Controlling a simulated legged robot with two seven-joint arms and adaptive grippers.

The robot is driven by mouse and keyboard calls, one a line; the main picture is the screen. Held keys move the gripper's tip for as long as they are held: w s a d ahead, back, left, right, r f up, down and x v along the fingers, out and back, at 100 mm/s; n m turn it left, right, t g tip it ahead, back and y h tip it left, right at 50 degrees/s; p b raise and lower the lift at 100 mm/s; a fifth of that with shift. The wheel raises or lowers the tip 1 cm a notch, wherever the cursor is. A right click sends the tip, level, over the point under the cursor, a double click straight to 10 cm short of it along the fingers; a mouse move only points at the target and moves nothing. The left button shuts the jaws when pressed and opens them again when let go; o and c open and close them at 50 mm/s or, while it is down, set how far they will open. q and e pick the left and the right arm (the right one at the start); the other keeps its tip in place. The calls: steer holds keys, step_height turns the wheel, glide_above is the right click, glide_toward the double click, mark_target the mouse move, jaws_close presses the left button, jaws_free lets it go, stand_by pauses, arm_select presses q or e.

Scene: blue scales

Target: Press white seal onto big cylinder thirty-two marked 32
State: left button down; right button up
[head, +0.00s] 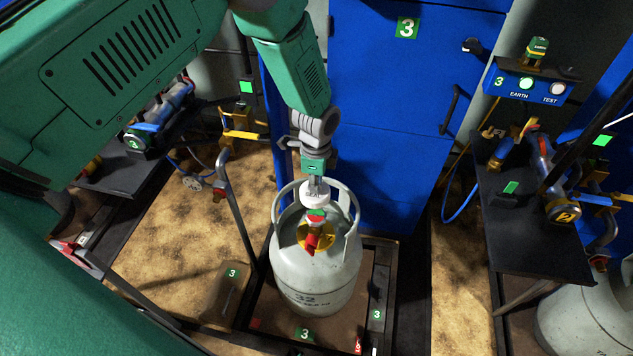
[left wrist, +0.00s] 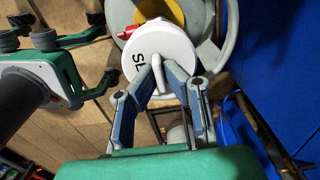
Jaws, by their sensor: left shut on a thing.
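The big grey cylinder (head: 310,265), marked 32, stands upright on a platform with green 3 labels. Its collar, yellow ring and red valve part (head: 312,240) face me. The white seal (head: 314,193), a round cap with dark lettering, is held just above the cylinder's valve, inside the collar. It also shows in the left wrist view (left wrist: 158,60), in front of the yellow ring. My left gripper (head: 315,180) is shut on the seal's raised tab; its fingers (left wrist: 157,82) show in the left wrist view. I cannot tell whether the seal touches the valve.
A blue cabinet (head: 385,140) stands behind the cylinder. A black side table (head: 540,225) with hose fittings is at the right, with another grey cylinder (head: 590,315) below it. A bent pipe (head: 235,210) stands left of the cylinder.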

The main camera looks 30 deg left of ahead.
mark_target(317, 215)
arm_select(q)
steer(key=f, duration=0.1)
steer(key=f+b, duration=0.2)
steer(key=shift+d+f, duration=0.25)
steer(key=shift+f, duration=0.1)
steer(key=shift+a+f+b, duration=0.1)
steer(key=shift+f+b, duration=1.25)
steer(key=shift+f, duration=0.65)
steer(key=shift+f, duration=0.2)
steer(key=shift+f, duration=0.3)
steer(key=shift+f+b, duration=0.85)
steer(key=shift+f, duration=0.2)
steer(key=c, duration=1.6)
jaws_free()
